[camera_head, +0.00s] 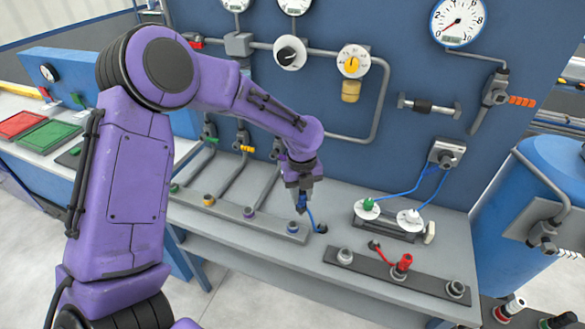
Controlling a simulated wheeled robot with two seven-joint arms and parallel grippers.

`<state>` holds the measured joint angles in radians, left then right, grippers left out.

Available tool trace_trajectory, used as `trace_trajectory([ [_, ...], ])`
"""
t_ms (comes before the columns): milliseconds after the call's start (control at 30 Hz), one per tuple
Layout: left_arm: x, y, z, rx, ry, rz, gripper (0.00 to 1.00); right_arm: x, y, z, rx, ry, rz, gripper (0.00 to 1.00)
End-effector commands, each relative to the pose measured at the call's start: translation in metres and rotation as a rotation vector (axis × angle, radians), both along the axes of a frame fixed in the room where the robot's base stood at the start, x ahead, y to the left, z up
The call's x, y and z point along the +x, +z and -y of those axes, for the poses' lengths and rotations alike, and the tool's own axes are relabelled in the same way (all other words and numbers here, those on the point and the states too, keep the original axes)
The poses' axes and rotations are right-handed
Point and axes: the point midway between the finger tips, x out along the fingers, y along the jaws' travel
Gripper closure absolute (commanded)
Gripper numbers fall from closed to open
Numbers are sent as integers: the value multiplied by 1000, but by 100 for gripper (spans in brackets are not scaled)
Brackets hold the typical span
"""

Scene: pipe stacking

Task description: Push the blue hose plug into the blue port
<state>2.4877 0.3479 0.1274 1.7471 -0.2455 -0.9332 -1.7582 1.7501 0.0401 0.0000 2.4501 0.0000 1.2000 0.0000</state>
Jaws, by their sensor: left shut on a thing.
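My left gripper (301,195) points down above the grey rail and is shut on the blue hose plug (301,206). Only a small part of the plug shows below the fingers. A short blue hose (311,218) curves from it down to a dark fitting on the bench at its right. The blue port (292,227) is at the right end of the rail (235,216), just below and slightly left of the plug. The plug looks a little above the port and apart from it. My right gripper is not in view.
The rail also carries a purple port (249,212) and others to the left. A dark front rail (397,276) holds a red plug (404,262). A blue panel with pipes and valves rises behind.

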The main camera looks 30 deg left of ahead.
Motion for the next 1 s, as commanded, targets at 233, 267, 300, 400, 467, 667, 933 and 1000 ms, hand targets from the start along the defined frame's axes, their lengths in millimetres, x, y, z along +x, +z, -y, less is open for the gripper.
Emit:
trace_trajectory([
  [233, 4, 21, -25, 8, -547, 0, 100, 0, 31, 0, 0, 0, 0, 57],
  [267, 4, 22, -27, 8, -579, 0, 100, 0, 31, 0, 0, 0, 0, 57],
  [300, 4, 21, -28, 10, -611, 0, 100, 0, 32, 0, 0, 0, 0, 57],
  [400, 4, 16, -29, 9, -644, -3, 100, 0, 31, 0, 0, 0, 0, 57],
  [467, 4, 9, -29, 9, -646, -4, 100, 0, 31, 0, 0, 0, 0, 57],
  [667, 3, -27, -29, 11, -645, -4, 100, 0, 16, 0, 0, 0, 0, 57],
  [933, 4, -66, -29, 12, -644, -1, 100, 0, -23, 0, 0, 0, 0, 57],
  [1000, 4, -70, -29, 12, -644, -1, 100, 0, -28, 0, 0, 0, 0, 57],
])
